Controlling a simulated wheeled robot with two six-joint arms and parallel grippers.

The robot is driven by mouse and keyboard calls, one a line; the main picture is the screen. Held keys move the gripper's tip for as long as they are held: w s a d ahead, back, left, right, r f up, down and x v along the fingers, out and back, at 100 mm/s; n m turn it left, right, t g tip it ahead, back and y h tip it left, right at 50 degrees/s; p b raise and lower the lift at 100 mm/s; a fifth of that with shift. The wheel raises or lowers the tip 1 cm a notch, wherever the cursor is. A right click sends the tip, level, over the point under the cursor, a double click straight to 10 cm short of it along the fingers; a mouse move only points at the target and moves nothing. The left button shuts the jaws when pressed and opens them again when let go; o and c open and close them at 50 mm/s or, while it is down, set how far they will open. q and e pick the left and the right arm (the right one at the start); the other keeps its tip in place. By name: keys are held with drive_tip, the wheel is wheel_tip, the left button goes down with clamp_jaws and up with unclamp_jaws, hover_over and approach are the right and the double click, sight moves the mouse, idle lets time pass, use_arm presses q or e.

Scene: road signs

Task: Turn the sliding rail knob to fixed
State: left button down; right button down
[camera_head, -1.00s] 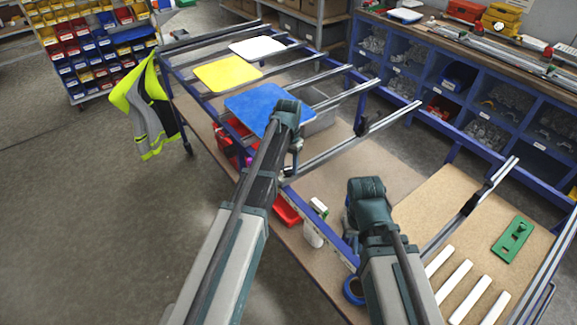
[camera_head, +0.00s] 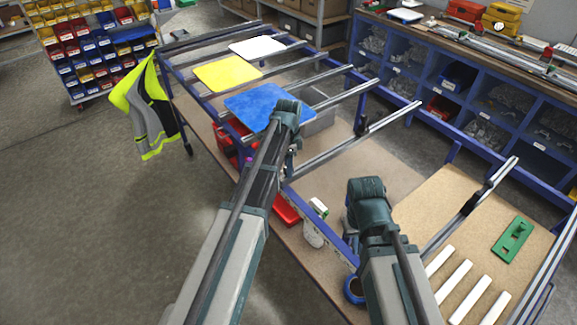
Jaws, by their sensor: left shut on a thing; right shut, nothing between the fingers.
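The sliding rail (camera_head: 335,150) runs from the blue front frame bar up to the right. A black fitting (camera_head: 363,125) stands upright on it. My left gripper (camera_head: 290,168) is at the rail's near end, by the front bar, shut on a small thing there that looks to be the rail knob. My wrist and the small size hide the knob and its setting. My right gripper (camera_head: 350,232) is shut and empty, over the front bar, to the right of a white bottle; its fingers are mostly hidden by its wrist.
Blue (camera_head: 262,105), yellow (camera_head: 228,73) and white (camera_head: 266,47) sign plates lie on rails farther back. A second rail with a black fitting (camera_head: 469,204) is at right. A red tray (camera_head: 286,210), white bottle (camera_head: 313,233) and blue tape roll (camera_head: 353,289) line the front edge.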

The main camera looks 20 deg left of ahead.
use_arm(q)
drive_tip(key=shift+m, duration=1.5)
drive_tip(key=shift+c, duration=1.8)
unclamp_jaws()
drive_tip(key=shift+r, duration=0.1)
use_arm(e)
drive_tip(key=shift+r, duration=0.1)
use_arm(q)
wheel_tip(320, 180, up, 14)
drive_tip(key=p, duration=1.3)
drive_tip(key=shift+f+p, duration=0.2)
drive_tip(key=shift+p, duration=0.2)
use_arm(e)
wheel_tip(320, 180, up, 14)
use_arm(q)
drive_tip(key=shift+s+d+f, duration=0.1)
use_arm(e)
drive_tip(key=shift+f, duration=0.25)
